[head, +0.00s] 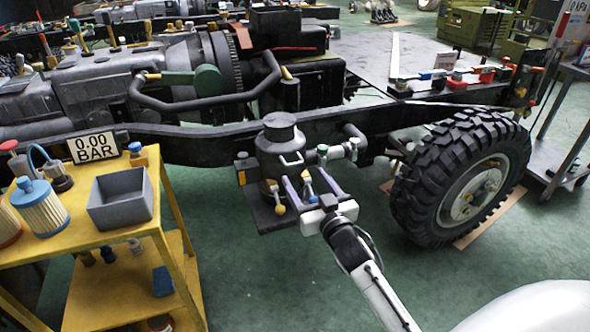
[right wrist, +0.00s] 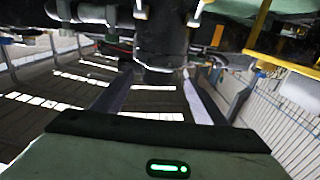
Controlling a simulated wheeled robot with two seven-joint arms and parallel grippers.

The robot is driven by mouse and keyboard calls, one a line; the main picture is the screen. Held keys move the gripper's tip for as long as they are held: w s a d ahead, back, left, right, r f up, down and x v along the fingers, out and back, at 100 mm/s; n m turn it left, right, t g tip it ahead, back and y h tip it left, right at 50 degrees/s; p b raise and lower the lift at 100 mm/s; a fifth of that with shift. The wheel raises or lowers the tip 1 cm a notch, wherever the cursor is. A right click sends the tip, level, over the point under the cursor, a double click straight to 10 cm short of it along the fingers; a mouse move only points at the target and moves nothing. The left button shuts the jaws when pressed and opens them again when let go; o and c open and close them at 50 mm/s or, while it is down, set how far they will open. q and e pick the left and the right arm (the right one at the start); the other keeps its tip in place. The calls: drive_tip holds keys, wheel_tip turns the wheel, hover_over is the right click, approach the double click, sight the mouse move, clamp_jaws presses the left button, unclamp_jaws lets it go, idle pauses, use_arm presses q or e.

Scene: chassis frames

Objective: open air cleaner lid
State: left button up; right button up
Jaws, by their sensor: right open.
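The air cleaner (head: 281,150) is a dark upright canister on the near side of the chassis frame. Its domed lid (head: 280,125) sits on top and looks closed, with a light wire handle or clip on its front. My right gripper (head: 304,175) is in front of the canister's lower part, below the lid. Its two pale purple fingers are spread apart with nothing held between them. In the right wrist view my gripper's fingers (right wrist: 157,85) point toward a dark cylinder (right wrist: 160,40), which appears ahead between them. I cannot tell whether they touch it. My left gripper is out of view.
The chassis rail (head: 215,145) runs behind the canister, with pipe fittings (head: 340,151) at its right. A large tyre (head: 460,178) stands further right. A yellow cart (head: 100,238) with a grey bin (head: 121,199) and filters stands at left. Green floor (head: 255,285) is free in front.

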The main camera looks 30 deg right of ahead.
sight(295, 165)
drive_tip(key=b+x, duration=0.1)
drive_tip(key=x, duration=0.6)
drive_tip(key=shift+w+f, duration=0.1)
drive_tip(key=shift+w+d, duration=0.1)
drive_tip(key=shift+w, duration=0.4)
